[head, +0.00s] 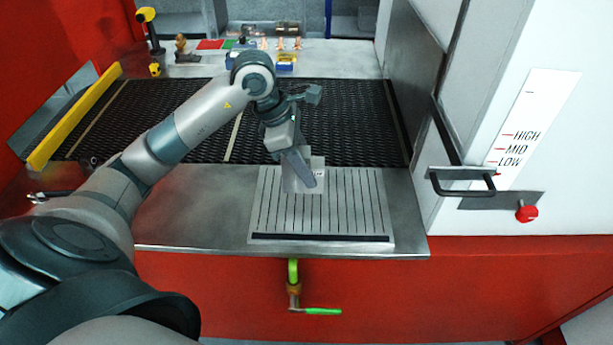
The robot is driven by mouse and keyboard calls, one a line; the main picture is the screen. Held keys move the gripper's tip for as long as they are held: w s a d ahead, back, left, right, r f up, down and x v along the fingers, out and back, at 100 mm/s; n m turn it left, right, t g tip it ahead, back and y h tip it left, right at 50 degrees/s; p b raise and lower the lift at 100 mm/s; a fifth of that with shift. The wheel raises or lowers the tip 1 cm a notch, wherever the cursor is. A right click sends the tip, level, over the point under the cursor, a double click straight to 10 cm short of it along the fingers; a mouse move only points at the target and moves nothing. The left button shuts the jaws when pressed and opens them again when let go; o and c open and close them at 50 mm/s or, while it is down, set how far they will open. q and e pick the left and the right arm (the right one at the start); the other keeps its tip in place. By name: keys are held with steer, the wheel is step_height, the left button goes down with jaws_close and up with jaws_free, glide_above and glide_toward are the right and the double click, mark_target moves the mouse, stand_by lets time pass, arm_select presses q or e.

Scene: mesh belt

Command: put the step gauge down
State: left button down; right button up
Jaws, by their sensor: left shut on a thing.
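My left arm reaches in from the left, and my left gripper (303,170) is shut on the step gauge (291,183), a small pale grey plate. The fingers cover part of the gauge. The gauge shows over the back left part of the slotted grey plate (350,215) at the front of the metal table. I cannot tell whether it touches that plate. My right gripper is not in view.
Behind lies the dark mesh belt (340,125), with a yellow rail (75,118) at its left. Small items stand on the far shelf. At right are a machine wall with a handle (462,182), a red knob (526,213) and a HIGH/MID/LOW scale (530,125). A green-handled valve (318,311) hangs below the table edge.

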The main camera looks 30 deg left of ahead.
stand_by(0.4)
arm_select(q)
steer(key=shift+f+p, duration=0.9)
steer(key=shift+f, duration=0.75)
steer(key=shift+a+f, duration=0.1)
steer(key=shift+f, duration=0.25)
steer(key=shift+f, duration=0.15)
steer(key=c, duration=1.3)
jaws_free()
